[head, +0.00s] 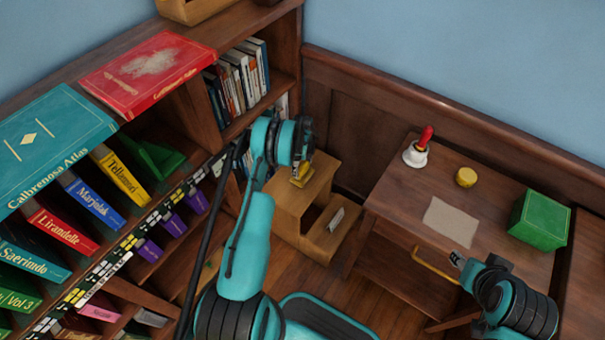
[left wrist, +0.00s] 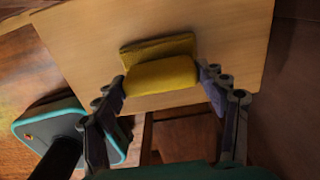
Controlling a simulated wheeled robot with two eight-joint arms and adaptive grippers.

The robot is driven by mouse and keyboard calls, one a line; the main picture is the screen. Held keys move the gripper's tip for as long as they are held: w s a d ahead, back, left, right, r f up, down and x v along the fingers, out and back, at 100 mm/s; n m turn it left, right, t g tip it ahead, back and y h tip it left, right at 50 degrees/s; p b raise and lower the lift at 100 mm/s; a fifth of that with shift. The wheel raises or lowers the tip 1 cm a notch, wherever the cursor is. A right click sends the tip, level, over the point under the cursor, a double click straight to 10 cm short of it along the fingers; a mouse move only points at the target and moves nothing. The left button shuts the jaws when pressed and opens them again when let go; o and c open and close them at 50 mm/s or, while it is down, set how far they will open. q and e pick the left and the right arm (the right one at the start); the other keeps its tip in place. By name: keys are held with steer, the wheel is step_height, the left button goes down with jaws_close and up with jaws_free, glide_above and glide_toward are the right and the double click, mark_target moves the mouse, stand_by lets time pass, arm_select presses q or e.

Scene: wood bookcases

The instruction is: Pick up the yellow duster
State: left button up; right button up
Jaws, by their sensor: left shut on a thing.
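The yellow duster (left wrist: 161,76) is a small yellow block with a darker yellow edge at its far side. My left gripper (left wrist: 164,84) is shut on it, with one finger at each side. In the head view the duster (head: 302,175) shows just below my left gripper (head: 300,166), at the wooden step stool's (head: 318,170) top. I cannot tell whether it touches the wood or hangs slightly above it. My right gripper (head: 457,259) is over the front of the desk, away from the duster; its jaw state is unclear.
The bookcase at left holds several books, with a teal atlas (head: 50,140) and a dusty red book (head: 147,72) on top. The desk (head: 400,203) bears a red-handled bell (head: 416,154), a yellow tin (head: 466,177), a paper (head: 451,221) and a green box (head: 540,221).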

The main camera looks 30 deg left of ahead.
mark_target(303, 166)
arm_select(q)
steer(key=shift+r, duration=0.1)
step_height(303, 166, up, 5)
steer(key=p, duration=0.2)
steer(key=shift+f+p, duration=0.2)
steer(key=shift+p, duration=0.15)
steer(key=d+r+p, duration=0.3)
steer(key=d+r, duration=0.3)
steer(key=d, duration=0.5)
steer(key=shift+s+d, duration=0.3)
steer(key=shift+s, duration=0.1)
steer(key=shift+r, duration=0.1)
